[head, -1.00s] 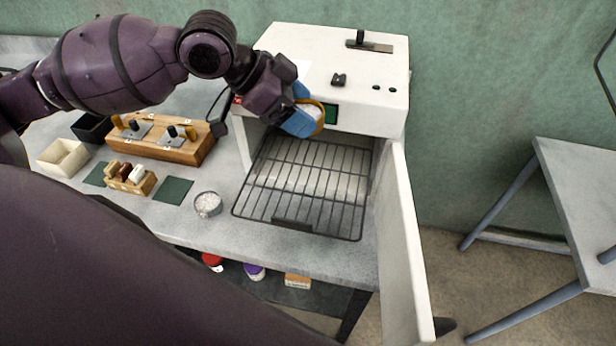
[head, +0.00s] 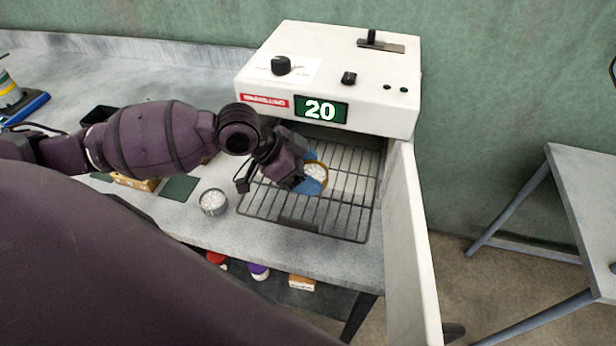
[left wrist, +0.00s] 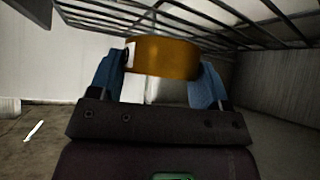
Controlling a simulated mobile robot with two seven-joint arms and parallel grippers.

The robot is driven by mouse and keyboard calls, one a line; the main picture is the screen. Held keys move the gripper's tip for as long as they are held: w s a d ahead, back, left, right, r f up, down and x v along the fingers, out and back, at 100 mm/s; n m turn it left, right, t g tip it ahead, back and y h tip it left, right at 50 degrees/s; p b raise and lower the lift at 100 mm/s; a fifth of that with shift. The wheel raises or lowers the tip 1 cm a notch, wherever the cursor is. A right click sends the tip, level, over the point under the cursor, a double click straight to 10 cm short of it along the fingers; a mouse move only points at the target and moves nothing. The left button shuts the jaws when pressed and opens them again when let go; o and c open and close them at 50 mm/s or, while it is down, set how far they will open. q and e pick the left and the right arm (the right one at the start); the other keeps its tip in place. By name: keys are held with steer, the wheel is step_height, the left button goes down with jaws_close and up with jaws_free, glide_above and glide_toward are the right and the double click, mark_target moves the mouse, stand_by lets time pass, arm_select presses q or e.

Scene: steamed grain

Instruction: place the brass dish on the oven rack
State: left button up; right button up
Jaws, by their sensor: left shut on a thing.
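The brass dish (head: 316,172) holds white grains, and its yellow-brown rim shows in the head view. My left gripper (head: 311,174) is shut on it, with blue fingers on either side. In the left wrist view the dish's brass side (left wrist: 162,57) sits between the blue fingers (left wrist: 160,80). In the head view, the dish overlaps the middle of the wire oven rack (head: 345,185), inside the front opening of the oven. I cannot tell whether the dish touches the rack. The rack's wires also show in the left wrist view (left wrist: 225,18). My right gripper is out of view.
The white oven (head: 345,65) shows 20 on its display, and its door (head: 412,245) stands open at the right. A small grey dish of white grains (head: 213,202) stands on the bench left of the rack. A green mat (head: 179,188) lies beside it. The rack's right side is clear.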

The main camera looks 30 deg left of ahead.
arm_select(q)
steer(key=shift+f, duration=1.15)
steer(key=shift+f, duration=0.1)
steer(key=o, duration=0.9)
steer(key=shift+o, duration=0.2)
steer(key=shift+s+a+r, duration=0.15)
steer(key=shift+a+r, duration=0.1)
steer(key=shift+r, duration=0.1)
steer(key=v, duration=1.1)
steer(key=shift+p, duration=0.35)
steer(key=shift+r, duration=0.15)
